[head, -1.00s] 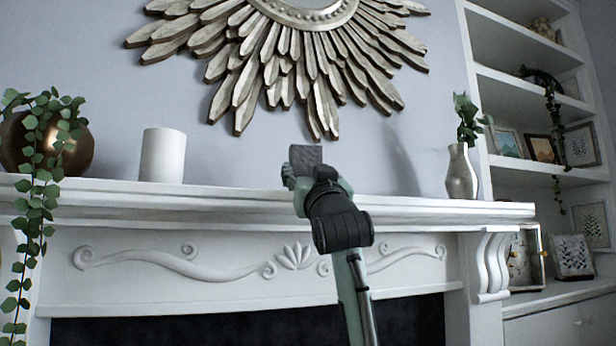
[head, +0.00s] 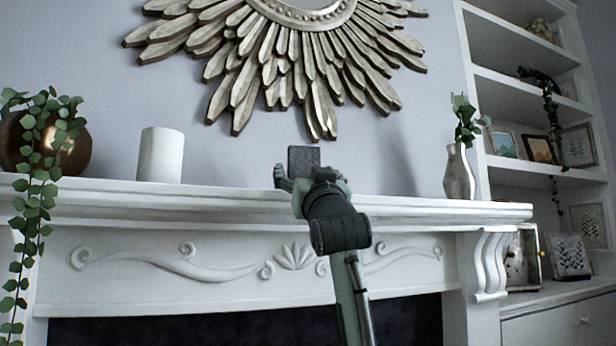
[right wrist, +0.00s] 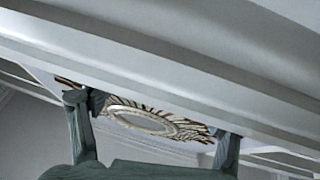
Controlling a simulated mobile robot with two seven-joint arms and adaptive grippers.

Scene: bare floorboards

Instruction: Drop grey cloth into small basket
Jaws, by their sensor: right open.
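A dark grey, textured, squarish thing (head: 303,160) shows just above the mantel edge in the head view. I cannot tell whether it is the small basket or the grey cloth. My right gripper (head: 298,181) is in front of its lower part, at the height of the mantel edge, and hides its base. I cannot tell whether they touch. In the right wrist view the fingers of my right gripper (right wrist: 152,112) are spread wide, with nothing held between them. I cannot make out a separate cloth in either view. My left gripper is not in view.
The white mantel (head: 400,208) runs across the view. On it stand a white cylinder (head: 160,155), a silver vase (head: 458,173) and a gold pot (head: 75,152) with trailing leaves. A sunburst mirror (head: 285,60) hangs above. Shelves (head: 510,90) stand at the right.

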